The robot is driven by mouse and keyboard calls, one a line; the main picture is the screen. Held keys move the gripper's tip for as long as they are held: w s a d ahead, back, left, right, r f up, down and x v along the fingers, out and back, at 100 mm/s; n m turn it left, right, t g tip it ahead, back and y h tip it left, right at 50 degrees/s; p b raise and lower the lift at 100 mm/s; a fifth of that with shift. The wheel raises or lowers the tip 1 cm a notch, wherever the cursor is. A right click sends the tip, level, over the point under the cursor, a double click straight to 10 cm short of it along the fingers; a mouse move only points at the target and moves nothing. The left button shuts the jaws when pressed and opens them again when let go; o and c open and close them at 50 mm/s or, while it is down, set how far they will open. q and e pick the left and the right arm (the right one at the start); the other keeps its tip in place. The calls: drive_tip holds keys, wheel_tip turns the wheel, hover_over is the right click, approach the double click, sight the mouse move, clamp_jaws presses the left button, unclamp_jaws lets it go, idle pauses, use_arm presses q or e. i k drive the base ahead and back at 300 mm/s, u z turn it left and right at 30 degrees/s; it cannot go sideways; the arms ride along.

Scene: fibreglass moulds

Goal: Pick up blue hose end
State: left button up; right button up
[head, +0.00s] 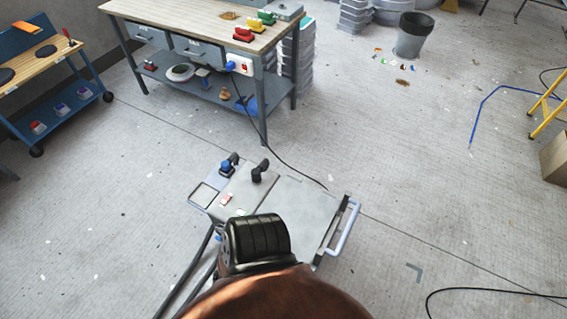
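A thin blue hose (483,102) lies on the floor at the right in the head view. Its near end (472,143) points toward me and lies free on the concrete. From there the hose runs back, bends, and goes right toward a yellow ladder. Neither of my grippers is in view, so I cannot see whether they are open or shut.
The yellow ladder (548,105) and a cardboard box (554,158) stand at the right edge. A black cable (480,290) lies at lower right. A workbench (190,27), a blue cart (60,112) and a grey bin (411,38) stand farther back. The floor between me and the hose is mostly clear.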

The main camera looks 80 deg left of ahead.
sight(226, 168)
drive_tip(key=z, duration=0.7)
drive_tip(key=k, duration=1.4)
drive_tip(key=u, duration=2)
